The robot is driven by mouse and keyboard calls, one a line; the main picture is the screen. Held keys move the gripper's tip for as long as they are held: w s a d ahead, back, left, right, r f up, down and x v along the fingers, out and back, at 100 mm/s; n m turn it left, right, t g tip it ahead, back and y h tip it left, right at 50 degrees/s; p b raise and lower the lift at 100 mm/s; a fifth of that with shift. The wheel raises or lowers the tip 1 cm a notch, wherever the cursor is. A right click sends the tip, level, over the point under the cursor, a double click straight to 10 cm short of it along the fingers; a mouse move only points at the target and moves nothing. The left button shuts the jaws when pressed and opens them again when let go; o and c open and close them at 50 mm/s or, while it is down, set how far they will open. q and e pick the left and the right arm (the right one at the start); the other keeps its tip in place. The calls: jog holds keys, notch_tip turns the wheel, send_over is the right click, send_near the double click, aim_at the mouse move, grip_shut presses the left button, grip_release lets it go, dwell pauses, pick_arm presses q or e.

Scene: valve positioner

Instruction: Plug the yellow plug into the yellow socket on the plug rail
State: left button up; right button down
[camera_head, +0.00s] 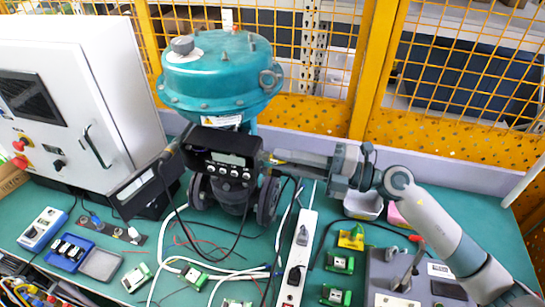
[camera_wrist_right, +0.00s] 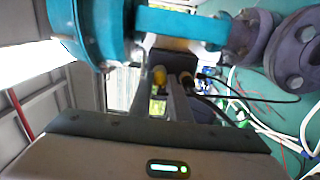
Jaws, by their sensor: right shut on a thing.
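My right gripper (camera_head: 272,158) reaches in from the right, with its fingertips close beside the right side of the black positioner (camera_head: 222,158). In the right wrist view its narrow fingers (camera_wrist_right: 176,92) are shut on a small yellow piece (camera_wrist_right: 158,76), which looks like the yellow plug; it is mostly hidden in the head view.
A teal valve actuator (camera_head: 222,80) stands above the positioner. A white power strip (camera_head: 296,262) with dark plugs, loose cables and green modules (camera_head: 340,262) crowd the bench front. A yellow block (camera_head: 351,238) lies right of the strip. A white cabinet (camera_head: 75,100) stands left.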

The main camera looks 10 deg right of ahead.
jog(key=shift+v, duration=0.8)
jog(key=shift+d, duration=0.2)
jog(key=shift+s+d+b, duration=0.25)
jog(key=shift+d+b, duration=0.2)
jog(key=shift+s+d+f, duration=0.1)
jog(key=shift+d, duration=0.1)
jog(key=shift+s+d+b, duration=0.2)
jog(key=shift+d+b, duration=0.1)
jog(key=shift+d, duration=0.15)
jog(key=shift+s+d, duration=0.2)
jog(key=shift+d, duration=0.25)
